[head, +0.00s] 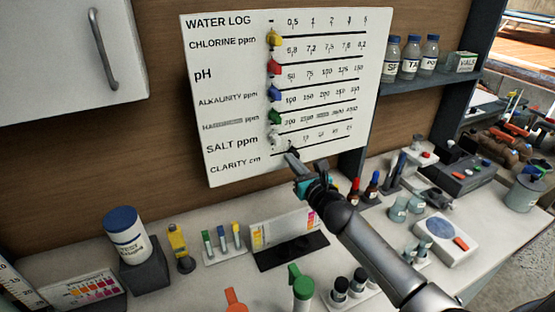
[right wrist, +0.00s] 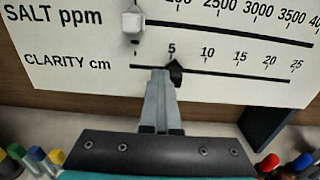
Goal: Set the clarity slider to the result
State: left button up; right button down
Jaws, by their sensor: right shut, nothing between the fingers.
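The white water log board (head: 230,120) hangs on the wall with rows of labelled scales. Its lowest row is the clarity scale in cm, marked 5 to 25 in the right wrist view. The black clarity slider (right wrist: 176,73) sits on that row's line at about the 5 mark. My right gripper (head: 291,157) is shut and empty at the lower part of the board. In the right wrist view its fingertips (right wrist: 160,74) are at the left side of the black slider, seemingly against it. My left gripper is not in view.
The white salt slider (right wrist: 132,21) sits at the left end of the row above. The yellow, red, blue and green sliders line the board's left side. Below stand a white jar (head: 126,238), a colour chart (head: 285,232) and several small bottles on the counter.

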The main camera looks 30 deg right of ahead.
jog(key=shift+s+d+b, duration=0.15)
jog(key=shift+d+b, duration=0.15)
jog(key=shift+d, duration=1.85)
jog(key=shift+s+d+b, duration=0.1)
jog(key=shift+d+b, duration=0.5)
jog(key=shift+d, duration=1.5)
jog(key=shift+a, duration=0.85)
jog(key=s+p, duration=0.1)
jog(key=s, duration=0.6)
jog(key=shift+a+p, duration=0.2)
jog(key=shift+p, duration=0.1)
jog(key=shift+f, duration=0.1)
